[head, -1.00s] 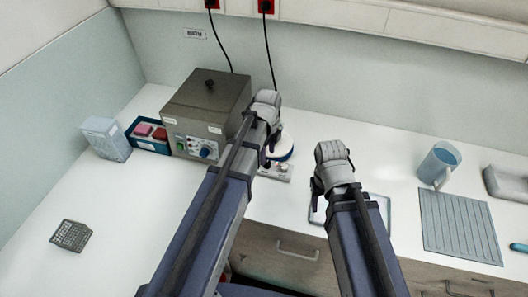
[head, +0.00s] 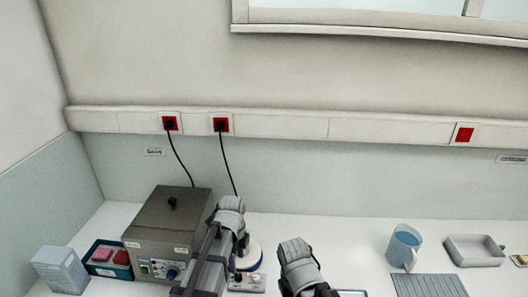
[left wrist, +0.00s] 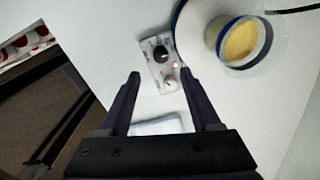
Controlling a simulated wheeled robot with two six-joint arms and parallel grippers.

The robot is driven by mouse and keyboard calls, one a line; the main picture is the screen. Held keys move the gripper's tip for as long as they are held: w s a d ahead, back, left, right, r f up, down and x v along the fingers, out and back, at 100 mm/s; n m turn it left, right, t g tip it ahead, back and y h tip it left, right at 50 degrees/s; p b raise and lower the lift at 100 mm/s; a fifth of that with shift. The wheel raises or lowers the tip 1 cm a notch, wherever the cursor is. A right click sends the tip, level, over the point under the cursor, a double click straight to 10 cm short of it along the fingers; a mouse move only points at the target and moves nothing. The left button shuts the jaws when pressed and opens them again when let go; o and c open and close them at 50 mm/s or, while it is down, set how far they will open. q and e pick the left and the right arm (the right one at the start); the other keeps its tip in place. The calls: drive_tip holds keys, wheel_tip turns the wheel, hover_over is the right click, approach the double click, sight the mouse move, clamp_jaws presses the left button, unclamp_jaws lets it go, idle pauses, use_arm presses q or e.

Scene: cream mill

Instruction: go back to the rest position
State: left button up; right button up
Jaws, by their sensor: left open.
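My left gripper shows in the head view (head: 230,215) in front of the grey box-shaped device, and partly covers a stirrer-like unit (head: 254,257) with a round white, blue-rimmed top. In the left wrist view my left gripper (left wrist: 160,78) is open, with nothing between its two dark fingers. Beyond the fingertips are the unit's control panel (left wrist: 157,58) with two knobs and a clear vessel (left wrist: 254,40) with yellow contents. My right gripper (head: 299,266) is at the lower middle of the head view; its fingers are hidden.
The grey box-shaped device (head: 165,232) stands left on the white counter, beside a blue tray (head: 108,271) with pink and red pieces and a pale box (head: 60,270). On the right are a blue jug (head: 403,247), a ribbed mat (head: 428,286) and a grey tray (head: 474,252).

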wheel_tip(320, 180, down, 4)
drive_tip(key=b, duration=0.4)
drive_tip(key=shift+f, duration=0.15)
use_arm(q)
drive_tip(key=s+d+f+n, duration=0.2)
drive_tip(key=s+d+n, duration=0.1)
drive_tip(key=s+n, duration=0.4)
drive_tip(key=s+d+f+n+y, duration=0.1)
drive_tip(key=s+d+f+n, duration=0.1)
drive_tip(key=s+n, duration=0.5)
drive_tip(key=shift+s+d+f+n, duration=0.2)
drive_tip(key=shift+s+d+n, duration=0.2)
drive_tip(key=shift+d+n, duration=0.85)
use_arm(e)
drive_tip(key=shift+f, duration=0.1)
